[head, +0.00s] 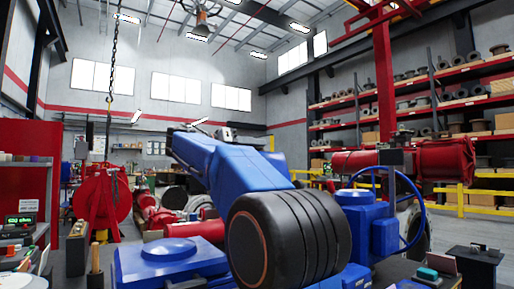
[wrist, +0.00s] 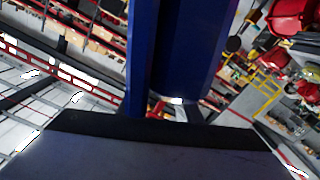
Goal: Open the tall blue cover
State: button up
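A long blue body (wrist: 188,50) fills the upper middle of the wrist view, very close to the camera. A dark flat part (wrist: 160,150) with a black edge covers the bottom of that view; it may belong to my gripper, but no fingertips show clearly. In the head view a tilted blue shape (head: 232,165) rises up and left behind a black ribbed cylinder (head: 290,240). I cannot tell whether this shape is the tall cover or part of my arm. The blue actuator housing (head: 367,222) stands to the right. Any contact between gripper and cover is hidden.
A low blue box (head: 168,262) with a domed top stands at the lower left. A blue handwheel (head: 424,215) stands beside the housing. A red cylinder (head: 447,160) lies behind it. A chain (head: 111,80) hangs at the left, and loaded shelves (head: 455,95) line the right wall.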

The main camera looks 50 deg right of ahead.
grip_shut()
jog(key=s+m, duration=0.1)
jog(key=s+r+m, duration=0.1)
jog(key=s, duration=0.1)
jog(key=s+a+r+m, duration=0.1)
jog(key=s, duration=0.1)
jog(key=shift+a, duration=0.1)
grip_release()
jog(key=v, duration=1.7)
jog(key=shift+w+a, duration=0.15)
jog(key=shift+a, duration=0.1)
